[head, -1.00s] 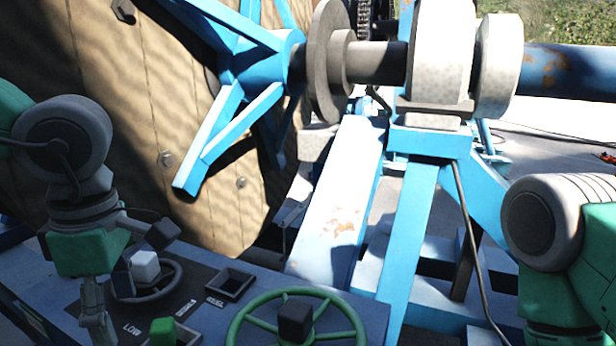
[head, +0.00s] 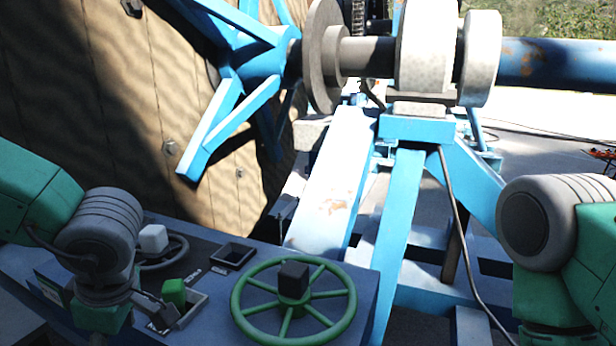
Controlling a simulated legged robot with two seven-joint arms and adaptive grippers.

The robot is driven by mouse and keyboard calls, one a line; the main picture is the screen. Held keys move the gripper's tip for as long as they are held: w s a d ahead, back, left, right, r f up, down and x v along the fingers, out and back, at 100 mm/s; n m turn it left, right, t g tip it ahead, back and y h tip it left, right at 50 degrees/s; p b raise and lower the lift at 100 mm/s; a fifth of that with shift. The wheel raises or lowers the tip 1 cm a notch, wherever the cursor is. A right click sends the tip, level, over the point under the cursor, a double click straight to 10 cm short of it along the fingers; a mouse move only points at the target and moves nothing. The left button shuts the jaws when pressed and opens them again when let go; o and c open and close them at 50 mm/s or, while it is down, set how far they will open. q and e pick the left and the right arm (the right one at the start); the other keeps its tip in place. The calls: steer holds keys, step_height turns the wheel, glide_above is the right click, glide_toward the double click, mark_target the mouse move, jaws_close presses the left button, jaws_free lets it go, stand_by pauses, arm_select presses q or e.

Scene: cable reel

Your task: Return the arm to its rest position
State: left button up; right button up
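My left arm (head: 95,235) comes in from the left in the head view, with its wrist low over the left part of the blue control panel (head: 230,296). My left gripper's fingers do not show; the wrist runs down to the bottom edge of the picture. My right arm (head: 540,225) stands at the right edge, with its elbow bent beside the blue frame. My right gripper is out of view.
The panel carries a green handwheel (head: 293,300), a grey handwheel (head: 162,250), a green knob (head: 174,290) and a white knob (head: 153,238). Behind stand a wooden cable reel (head: 100,100) and a blue support frame (head: 400,230).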

arm_select(q)
steer(key=s+a+f+m+t+b, duration=0.1)
steer(key=s+f+m+t+b, duration=0.3)
steer(key=f, duration=0.8)
steer(key=w+a+f+m+g+b, duration=0.15)
steer(key=f+m, duration=0.45)
steer(key=f, duration=0.7)
steer(key=s+d+f+m+g+h+b, duration=0.2)
steer(key=s+f+m+g+h+b, duration=0.1)
steer(key=s+f+m, duration=0.6)
steer(key=s+f+b, duration=0.1)
steer(key=s+f, duration=0.3)
steer(key=s, duration=0.4)
steer(key=shift+s+d+f, duration=0.15)
steer(key=shift+s, duration=0.2)
steer(key=shift+w, duration=0.15)
steer(key=shift+o, duration=0.3)
